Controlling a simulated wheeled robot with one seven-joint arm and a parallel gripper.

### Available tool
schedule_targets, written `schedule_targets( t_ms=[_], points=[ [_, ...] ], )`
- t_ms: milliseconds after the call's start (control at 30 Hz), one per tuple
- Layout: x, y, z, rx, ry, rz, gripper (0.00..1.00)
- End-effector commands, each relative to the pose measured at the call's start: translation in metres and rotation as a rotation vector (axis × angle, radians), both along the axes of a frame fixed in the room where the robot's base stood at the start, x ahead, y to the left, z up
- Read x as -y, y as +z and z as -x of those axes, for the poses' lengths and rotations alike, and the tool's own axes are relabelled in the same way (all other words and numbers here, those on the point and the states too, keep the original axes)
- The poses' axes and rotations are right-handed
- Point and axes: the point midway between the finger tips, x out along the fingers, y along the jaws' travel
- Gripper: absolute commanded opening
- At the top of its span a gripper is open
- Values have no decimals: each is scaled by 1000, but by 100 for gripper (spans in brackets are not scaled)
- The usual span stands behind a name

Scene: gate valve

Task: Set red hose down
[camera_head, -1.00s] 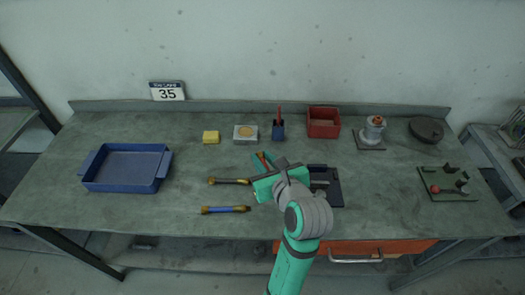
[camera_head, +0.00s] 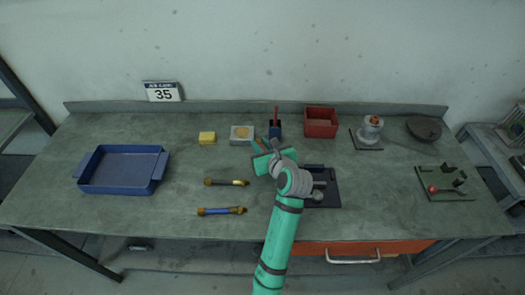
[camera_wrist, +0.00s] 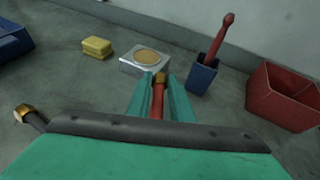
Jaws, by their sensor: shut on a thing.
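My gripper (camera_wrist: 160,92) is shut on the red hose (camera_wrist: 157,98), which shows between the two teal fingers with its brass end pointing away toward the back of the bench. In the head view my gripper (camera_head: 263,147) is over the middle back of the bench, just in front of the blue cup and the grey block. There the hose is mostly hidden by the gripper. Whether the hose touches the bench cannot be told. A dark hose with brass ends (camera_head: 226,182) and a blue hose (camera_head: 221,211) lie on the bench to the left.
A blue cup (camera_wrist: 201,77) with a red-handled tool, a grey block with a tan disc (camera_wrist: 146,58), a yellow sponge (camera_wrist: 96,46) and a red bin (camera_wrist: 284,98) stand along the back. A blue tray (camera_head: 121,188) is at the left; bench is clear between it and the hoses.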

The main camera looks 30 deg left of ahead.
Motion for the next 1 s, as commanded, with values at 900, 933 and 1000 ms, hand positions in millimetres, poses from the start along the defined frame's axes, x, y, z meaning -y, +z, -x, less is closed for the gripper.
schedule_targets(
  t_ms=[900, 933, 1000],
  points=[
    [0, -40, -7, 0, -6, 0, 39],
    [0, -40, -7, 0, -6, 0, 39],
    [0, -40, -7, 0, -6, 0, 39]
  ],
)
